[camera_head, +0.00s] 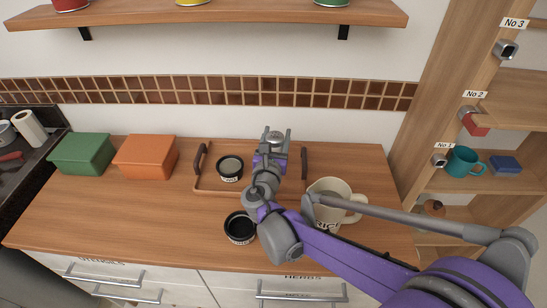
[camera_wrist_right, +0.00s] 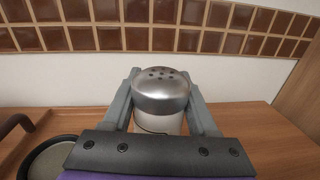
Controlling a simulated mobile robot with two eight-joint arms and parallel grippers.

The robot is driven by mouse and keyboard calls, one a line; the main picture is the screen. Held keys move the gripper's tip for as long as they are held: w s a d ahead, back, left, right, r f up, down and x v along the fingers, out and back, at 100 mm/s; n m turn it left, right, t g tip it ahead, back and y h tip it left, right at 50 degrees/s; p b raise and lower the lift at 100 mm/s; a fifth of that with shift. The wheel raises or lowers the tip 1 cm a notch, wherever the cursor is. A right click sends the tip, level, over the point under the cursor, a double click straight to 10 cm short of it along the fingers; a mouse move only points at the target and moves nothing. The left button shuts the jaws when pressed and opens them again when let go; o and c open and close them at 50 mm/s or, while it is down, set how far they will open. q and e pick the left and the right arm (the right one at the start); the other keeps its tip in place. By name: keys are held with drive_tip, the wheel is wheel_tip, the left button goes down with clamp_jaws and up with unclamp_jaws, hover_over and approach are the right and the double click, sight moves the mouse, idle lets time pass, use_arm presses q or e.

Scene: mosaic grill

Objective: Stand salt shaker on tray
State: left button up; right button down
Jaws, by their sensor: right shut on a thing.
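The salt shaker (camera_wrist_right: 160,92) has a shiny metal cap with dark holes and a pale body, and it looks upright. My right gripper (camera_wrist_right: 160,112) is shut on it, one finger on each side. In the head view the right gripper (camera_head: 272,150) is over the back middle of the wooden tray (camera_head: 215,192), between its two dark handles. The shaker's cap (camera_head: 273,135) shows between the fingers there. The shaker's base is hidden, so I cannot tell whether it touches the tray. My left gripper is not in view.
A black-rimmed jar (camera_head: 230,167) stands on the tray, left of the gripper. Another black jar (camera_head: 240,227) stands in front of the tray. A cream mug (camera_head: 333,190) is to the right, partly behind my arm. Orange (camera_head: 146,156) and green (camera_head: 82,153) boxes stand left.

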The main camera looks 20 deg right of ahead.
drive_tip(key=shift+f+b, duration=0.55)
drive_tip(key=shift+f, duration=2.5)
drive_tip(key=shift+f, duration=0.15)
drive_tip(key=shift+c, duration=0.9)
unclamp_jaws()
drive_tip(key=shift+r, duration=0.25)
drive_tip(key=v, duration=0.7)
drive_tip(key=shift+s+a+f, duration=0.1)
drive_tip(key=shift+s+a, duration=0.1)
drive_tip(key=shift+s, duration=0.05)
